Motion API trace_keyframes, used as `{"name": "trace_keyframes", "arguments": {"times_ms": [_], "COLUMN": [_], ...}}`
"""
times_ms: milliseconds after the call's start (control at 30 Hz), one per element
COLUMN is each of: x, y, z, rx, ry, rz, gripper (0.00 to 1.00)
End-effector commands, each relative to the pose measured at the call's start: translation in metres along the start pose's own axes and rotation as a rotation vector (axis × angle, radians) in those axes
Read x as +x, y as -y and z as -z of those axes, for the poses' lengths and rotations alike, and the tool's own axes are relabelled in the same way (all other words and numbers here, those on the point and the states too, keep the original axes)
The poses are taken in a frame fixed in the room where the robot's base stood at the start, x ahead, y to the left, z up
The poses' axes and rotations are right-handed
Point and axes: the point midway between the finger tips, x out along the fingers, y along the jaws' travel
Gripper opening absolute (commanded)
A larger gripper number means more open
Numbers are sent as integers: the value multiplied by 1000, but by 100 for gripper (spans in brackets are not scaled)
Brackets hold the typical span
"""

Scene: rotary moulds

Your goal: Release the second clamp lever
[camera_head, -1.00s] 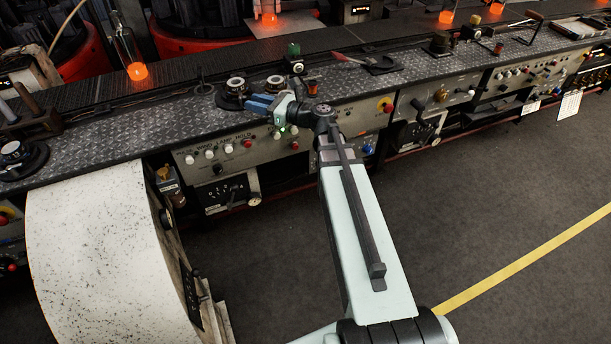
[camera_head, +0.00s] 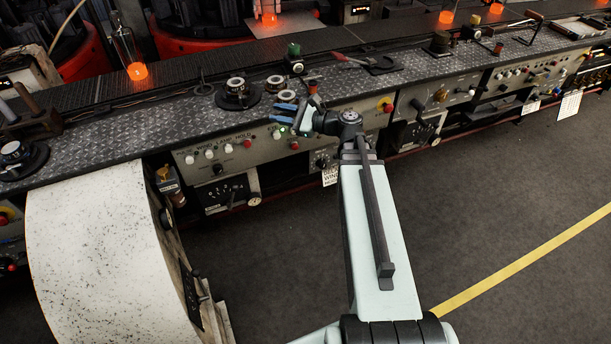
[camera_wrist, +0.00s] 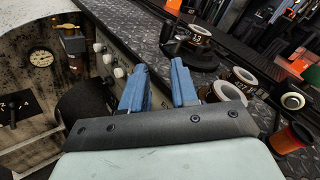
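A lever with a red handle (camera_head: 347,58) sits on a black base (camera_head: 382,66) on the bench top, right of my gripper. It looks like a clamp lever, but I cannot tell if it is the second one, or whether it is locked. My gripper (camera_head: 277,112) has blue fingers and is at the front edge of the bench, apart from this lever. In the wrist view, the two blue fingers (camera_wrist: 160,72) stand apart with nothing visible between them, so it is open.
A ringed part on a black base (camera_head: 236,88) and two loose-looking ringed parts (camera_head: 275,82) stand close to my gripper. A green-topped knob (camera_head: 293,50) is behind. Glowing orange glass (camera_head: 137,71) is at the back left. A white speckled drum (camera_head: 95,240) stands at the front left.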

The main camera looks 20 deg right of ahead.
Motion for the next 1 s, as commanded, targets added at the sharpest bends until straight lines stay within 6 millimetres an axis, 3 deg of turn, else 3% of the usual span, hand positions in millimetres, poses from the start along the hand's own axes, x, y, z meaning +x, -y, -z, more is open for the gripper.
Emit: {"name": "trace_keyframes", "arguments": {"times_ms": [600,1000], "x": [-16,-39], "y": [-41,-74], "z": [66,117], "rx": [-663,-901], "ry": [-263,-368], "rz": [-299,-537], "gripper": [28,28]}}
